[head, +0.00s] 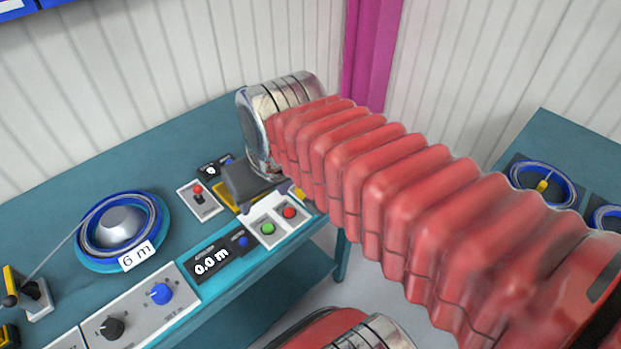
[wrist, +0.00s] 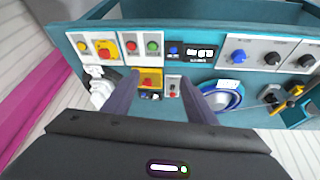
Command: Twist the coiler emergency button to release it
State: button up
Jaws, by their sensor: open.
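Two yellow plates with red buttons show in the wrist view, and I cannot read which is the coiler's. One yellow plate with a large red button (wrist: 104,48) is on the front panel, left of my fingers. A yellow box with a red button (wrist: 150,80) sits on the bench top, between my fingertips in the picture. My gripper (wrist: 158,80) is open and empty, pointing down at the bench; no contact is visible. In the head view my gripper (head: 252,186) covers most of the yellow box (head: 227,194), and only an edge of the front yellow plate (head: 297,194) shows.
The front panel has a green button (head: 267,228), a red button (head: 289,212), a 0.0 m display (head: 211,261) and a blue knob (head: 161,293). A red-tipped lever (head: 198,191) and the blue reel marked 6 m (head: 122,226) stand to the left.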

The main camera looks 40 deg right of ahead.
jog(key=w+d+f+g, duration=0.2)
jog(key=w+d+f, duration=0.1)
jog(key=w+d, duration=0.4)
jog(key=w+d+f+g, duration=0.2)
jog(key=w+d+f, duration=0.2)
jog(key=d, duration=0.9)
jog(key=w, duration=0.3)
jog(key=shift+d+f+m+g, duration=0.2)
jog(key=shift+m+g, duration=0.2)
jog(key=shift+w, duration=0.1)
notch_tip(320, 180, down, 14)
jog(key=shift+r, duration=0.1)
jog(key=shift+c, duration=0.7)
jog(key=c, duration=0.9)
jog(key=shift+c, duration=0.2)
